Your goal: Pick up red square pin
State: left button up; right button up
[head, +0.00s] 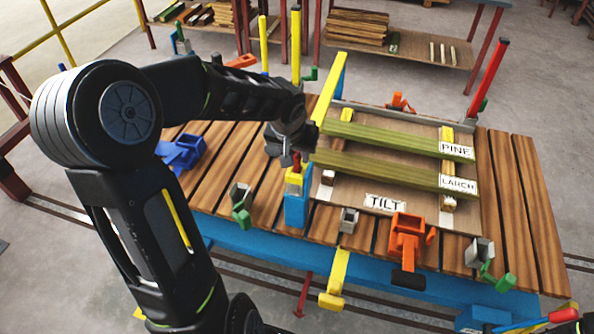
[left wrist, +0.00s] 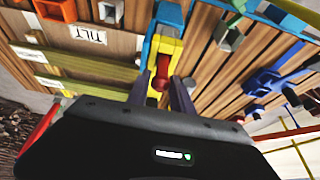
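The red square pin (head: 296,162) stands at the top of a yellow-topped blue post (head: 296,205) at the table's left-front side. In the left wrist view the red pin (left wrist: 161,76) shows in a yellow bracket (left wrist: 166,48), in line with the space between my fingers. My left gripper (head: 288,157) is right above and beside the post, pointing down. In the left wrist view its two fingers (left wrist: 164,94) are apart, one on each side of the yellow and red parts. Whether they touch the pin cannot be told.
Two green boards labelled PINE (head: 400,140) and LARCH (head: 385,170) lie right of the post. A yellow upright bar (head: 333,90) stands close behind the gripper. An orange clamp (head: 408,235), a grey-green clamp (head: 241,205) and a blue clamp (head: 182,152) sit on the slatted table (head: 525,200).

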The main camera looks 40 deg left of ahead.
pick_arm(q)
grip_shut()
dwell(1.0)
